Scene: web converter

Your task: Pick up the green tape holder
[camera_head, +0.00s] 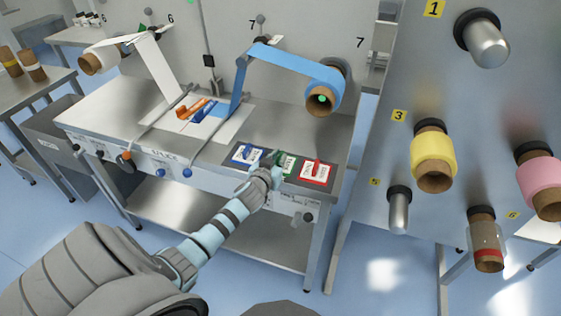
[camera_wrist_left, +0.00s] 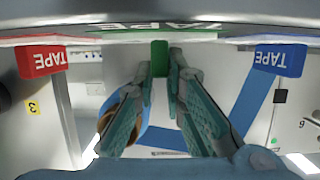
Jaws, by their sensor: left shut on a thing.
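The green tape holder (camera_head: 288,164) sits on the front right of the steel table, between the blue tape holder (camera_head: 247,155) and the red tape holder (camera_head: 316,170). My left gripper (camera_head: 272,174) reaches it from the front and partly hides it. In the left wrist view, the left gripper's fingers (camera_wrist_left: 160,78) close on the green block (camera_wrist_left: 159,58) from both sides. There the red holder (camera_wrist_left: 42,60) is at the left and the blue holder (camera_wrist_left: 280,58) at the right, both apart from the fingers. My right gripper is not in view.
A blue web (camera_head: 295,62) runs from a roll (camera_head: 325,92) down to the table. A white web (camera_head: 160,68) runs down further left. Orange and blue tools (camera_head: 197,108) lie between. A panel with yellow (camera_head: 433,160) and pink rolls (camera_head: 542,185) stands at the right.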

